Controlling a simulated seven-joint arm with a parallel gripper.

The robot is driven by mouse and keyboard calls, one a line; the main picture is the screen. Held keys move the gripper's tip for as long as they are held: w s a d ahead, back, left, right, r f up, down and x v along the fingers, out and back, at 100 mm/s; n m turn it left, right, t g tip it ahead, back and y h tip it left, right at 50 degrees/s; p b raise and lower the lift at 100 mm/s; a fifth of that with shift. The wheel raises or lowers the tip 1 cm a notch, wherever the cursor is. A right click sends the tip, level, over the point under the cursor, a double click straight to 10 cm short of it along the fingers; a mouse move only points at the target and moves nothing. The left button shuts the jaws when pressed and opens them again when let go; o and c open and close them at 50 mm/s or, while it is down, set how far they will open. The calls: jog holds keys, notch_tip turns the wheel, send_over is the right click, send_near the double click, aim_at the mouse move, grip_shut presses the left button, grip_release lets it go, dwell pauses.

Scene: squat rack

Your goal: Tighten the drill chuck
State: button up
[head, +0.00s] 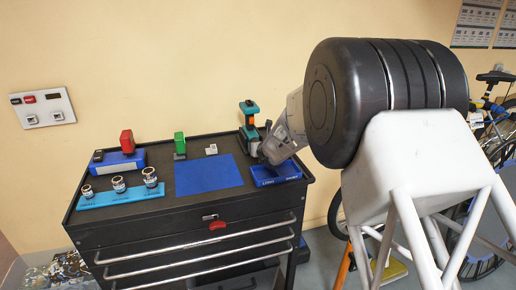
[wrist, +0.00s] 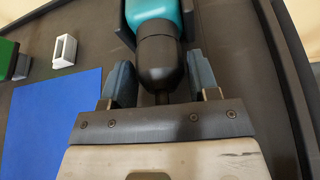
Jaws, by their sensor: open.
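The drill (head: 249,112) has a teal and black body and stands at the back right of the tool cart. In the wrist view its black, rounded chuck (wrist: 160,62) points toward my gripper, below the teal body (wrist: 150,9). A thin dark shaft shows at the chuck's tip. My gripper (wrist: 161,84) is open, with one finger on each side of the chuck's front end. A gap shows beside each finger, and I see no clear contact. In the head view my gripper (head: 267,147) is just in front of the drill and hides its lower part.
A blue mat (head: 208,175) lies mid-cart, with a green-topped item (head: 179,145) and a small white block (head: 211,149) behind it. A blue tray (head: 290,170) is below my gripper. Several sockets stand on a light-blue strip (head: 122,197); a red item (head: 127,142) tops a blue box.

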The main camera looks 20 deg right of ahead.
jog(key=shift+v, duration=3.9)
jog(key=shift+o, duration=0.3)
